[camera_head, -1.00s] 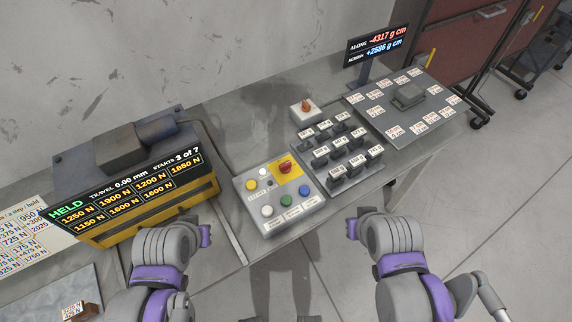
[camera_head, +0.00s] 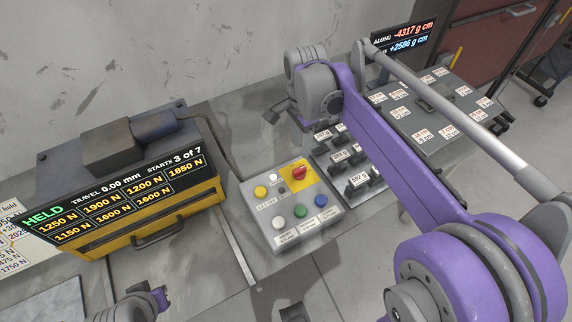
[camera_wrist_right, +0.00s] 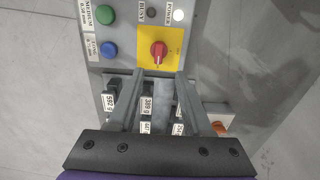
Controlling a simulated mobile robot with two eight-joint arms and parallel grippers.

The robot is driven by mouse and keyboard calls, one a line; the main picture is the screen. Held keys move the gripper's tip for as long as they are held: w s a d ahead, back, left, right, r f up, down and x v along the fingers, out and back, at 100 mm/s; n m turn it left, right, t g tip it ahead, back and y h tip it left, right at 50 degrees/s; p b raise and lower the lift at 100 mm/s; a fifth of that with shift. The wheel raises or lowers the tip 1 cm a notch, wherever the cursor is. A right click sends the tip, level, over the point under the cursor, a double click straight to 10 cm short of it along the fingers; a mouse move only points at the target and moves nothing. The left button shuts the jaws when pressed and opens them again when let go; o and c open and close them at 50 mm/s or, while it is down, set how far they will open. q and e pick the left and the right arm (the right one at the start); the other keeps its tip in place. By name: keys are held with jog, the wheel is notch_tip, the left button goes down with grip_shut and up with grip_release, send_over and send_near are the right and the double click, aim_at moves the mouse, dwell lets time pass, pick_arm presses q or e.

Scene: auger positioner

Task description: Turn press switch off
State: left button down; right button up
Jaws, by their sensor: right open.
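A grey control box (camera_head: 262,215) stands on the bench. Its red rotary switch (camera_head: 299,172) sits on a yellow plate (camera_head: 310,182). In the right wrist view the red switch (camera_wrist_right: 158,49) lies just beyond my fingertips, roughly between their lines, with its pointer lengthwise in the picture. A white lamp (camera_wrist_right: 178,15) labelled POWER looks lit; the BUSY lamp (camera_wrist_right: 152,12) is dark. My right gripper (camera_head: 285,118) is above the bench behind the box; in its wrist view the fingers (camera_wrist_right: 160,74) are apart and empty. My left gripper (camera_head: 158,298) is low at left, its jaws unclear.
The press display (camera_head: 120,195) reads HELD, travel 0.00 mm, starts 3 of 7. Black labelled weights (camera_head: 358,178) stand right of the box, partly behind my right arm. Yellow, white, green and blue buttons surround the switch.

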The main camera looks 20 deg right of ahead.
aim_at(299, 169)
notch_tip(299, 169, down, 10)
jog(key=shift+s+b, duration=0.15)
jog(key=shift+b, duration=0.3)
grip_shut()
